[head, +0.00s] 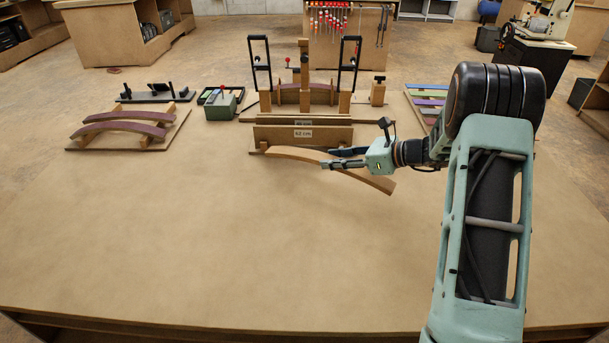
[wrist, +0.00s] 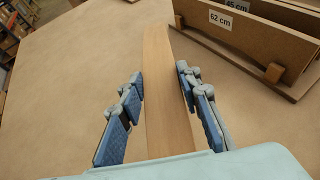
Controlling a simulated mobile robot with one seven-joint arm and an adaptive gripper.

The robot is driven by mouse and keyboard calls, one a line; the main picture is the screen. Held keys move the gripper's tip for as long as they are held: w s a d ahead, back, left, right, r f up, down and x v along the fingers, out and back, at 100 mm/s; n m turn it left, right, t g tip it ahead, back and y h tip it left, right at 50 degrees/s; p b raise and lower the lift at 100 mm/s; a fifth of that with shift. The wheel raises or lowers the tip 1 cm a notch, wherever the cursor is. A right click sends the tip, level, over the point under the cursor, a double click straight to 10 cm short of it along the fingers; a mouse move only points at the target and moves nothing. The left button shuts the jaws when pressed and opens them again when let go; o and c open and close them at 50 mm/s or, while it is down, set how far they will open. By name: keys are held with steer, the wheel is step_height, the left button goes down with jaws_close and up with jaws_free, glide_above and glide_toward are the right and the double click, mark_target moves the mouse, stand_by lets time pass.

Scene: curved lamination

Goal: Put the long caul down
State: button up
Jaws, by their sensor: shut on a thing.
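The long caul, a long, gently curved strip of light wood (head: 307,157), lies across my gripper (head: 334,160) in the head view, in front of the rack labelled 62 cm. My gripper is shut on the caul near its middle. In the wrist view the caul (wrist: 165,85) runs lengthwise between the two blue-padded fingers of my gripper (wrist: 160,100), its far end close to the rack's left end. Whether the caul touches the table is hard to tell.
The rack (head: 302,133) holds upright boards, labelled 62 cm and 45 cm. Behind it stands a press fixture with black handles (head: 305,90). Curved dark laminations (head: 120,127) rest on a board at left. A green-grey box (head: 220,105) sits nearby. The table's front and left are bare.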

mark_target(314, 151)
steer(key=shift+n+g, duration=0.3)
steer(key=w+a+b, duration=0.2)
steer(key=a, duration=0.1)
steer(key=w+a+b, duration=0.1)
steer(key=w+a, duration=0.1)
steer(key=shift+w+a+f+b, duration=0.2)
steer(key=shift+w+a+b, duration=0.15)
steer(key=shift+w+a, duration=0.05)
steer(key=shift+y, duration=0.3)
steer(key=w+a+r+b, duration=0.1)
steer(key=a, duration=0.1)
steer(key=w+a+r+b, duration=0.1)
steer(key=a, duration=0.2)
steer(key=w+a+b, duration=0.1)
steer(key=a+b, duration=0.1)
steer(key=shift+w+a+r, duration=0.2)
steer(key=shift+w+r, duration=0.2)
step_height(314, 151, down, 9)
steer(key=shift+f+b, duration=0.2)
steer(key=shift+b, duration=0.65)
steer(key=shift+f, duration=0.2)
steer(key=o, duration=1.3)
